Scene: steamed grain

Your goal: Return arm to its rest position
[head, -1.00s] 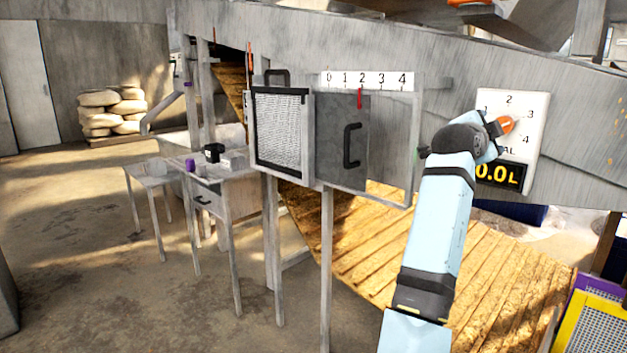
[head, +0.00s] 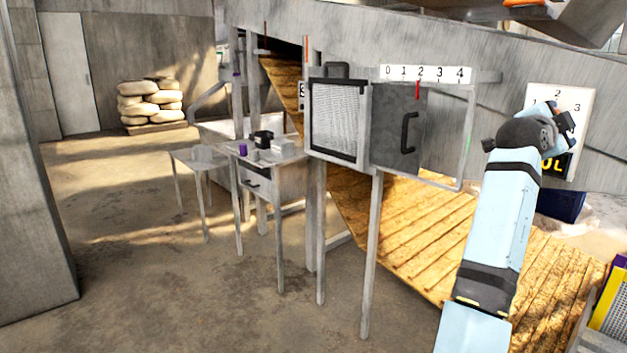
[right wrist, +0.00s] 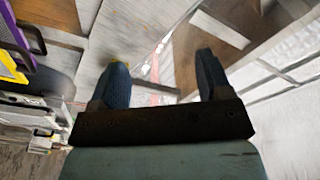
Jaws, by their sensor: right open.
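My right arm (head: 492,240) reaches up from the bottom right of the head view, bent at its wrist. Its hand is in front of the white dial panel (head: 583,105) and hides part of the numbers and the display. In the right wrist view my right gripper (right wrist: 163,72) has its two dark blue fingers wide apart. Nothing is between them. The background there is blurred. My left gripper is in neither view.
A grey sliding door (head: 398,125) with a black handle stands under a 0–4 scale (head: 427,74), left of my arm. Small tables (head: 200,158) stand further left. A concrete pillar (head: 30,190) edges the left. The floor (head: 170,280) between is clear.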

